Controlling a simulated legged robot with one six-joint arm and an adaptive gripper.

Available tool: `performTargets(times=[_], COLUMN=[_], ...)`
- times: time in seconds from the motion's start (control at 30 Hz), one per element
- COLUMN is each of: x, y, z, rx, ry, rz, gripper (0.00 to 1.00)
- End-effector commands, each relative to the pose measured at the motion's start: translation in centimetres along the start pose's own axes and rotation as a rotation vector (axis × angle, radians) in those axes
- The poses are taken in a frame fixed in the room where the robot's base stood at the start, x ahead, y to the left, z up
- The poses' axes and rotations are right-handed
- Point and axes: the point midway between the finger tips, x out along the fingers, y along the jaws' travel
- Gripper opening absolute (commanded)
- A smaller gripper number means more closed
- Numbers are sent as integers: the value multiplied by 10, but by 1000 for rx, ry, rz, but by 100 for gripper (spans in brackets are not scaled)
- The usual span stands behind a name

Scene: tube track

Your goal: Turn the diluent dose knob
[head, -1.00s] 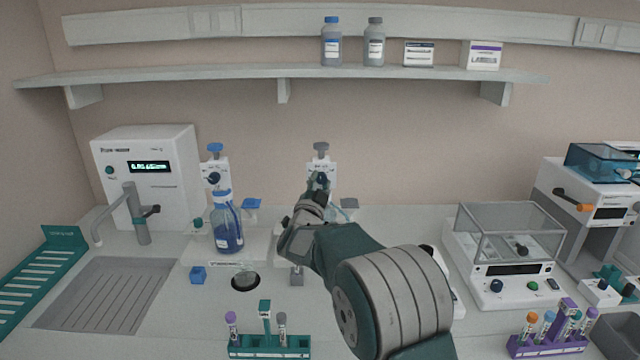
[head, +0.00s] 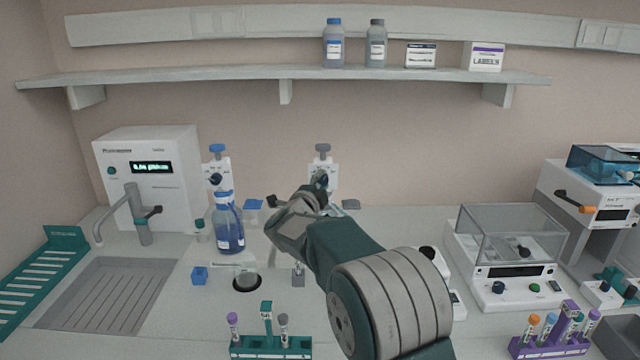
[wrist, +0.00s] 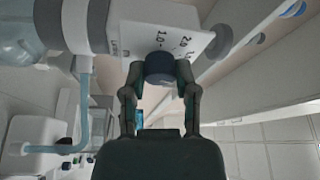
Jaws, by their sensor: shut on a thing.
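A white dispenser head (head: 323,173) with a grey top stands at the back middle of the bench, behind my arm. Its round dark dose knob (wrist: 160,67) shows in the wrist view on the white face, with dose numbers printed beside it. My gripper (wrist: 160,84) is shut on this knob, one finger on each side. In the head view my gripper (head: 320,184) is small and dark against the dispenser, and my wrist hides the dispenser's lower part. A second dispenser (head: 217,172) with a blue top and a blue bottle (head: 228,232) stands to the left.
A white instrument with a display (head: 150,180) and a tap (head: 139,212) stand at the left. A tube rack (head: 270,346) is at the front. A glass-covered balance (head: 512,270) is at the right. The shelf (head: 285,77) runs above the dispensers.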

Motion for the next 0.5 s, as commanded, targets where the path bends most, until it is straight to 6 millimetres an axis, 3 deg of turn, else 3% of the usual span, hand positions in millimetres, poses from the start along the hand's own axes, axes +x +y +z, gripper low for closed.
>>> performTargets(times=[0.4, 0.43, 0.5], x=[0, 0, 0], y=[4, 4, 4], z=[0, 0, 0], rx=[4, 4, 3], ry=[-1, -1, -1], rz=[9, 9, 9], gripper=[0, 43, 73])
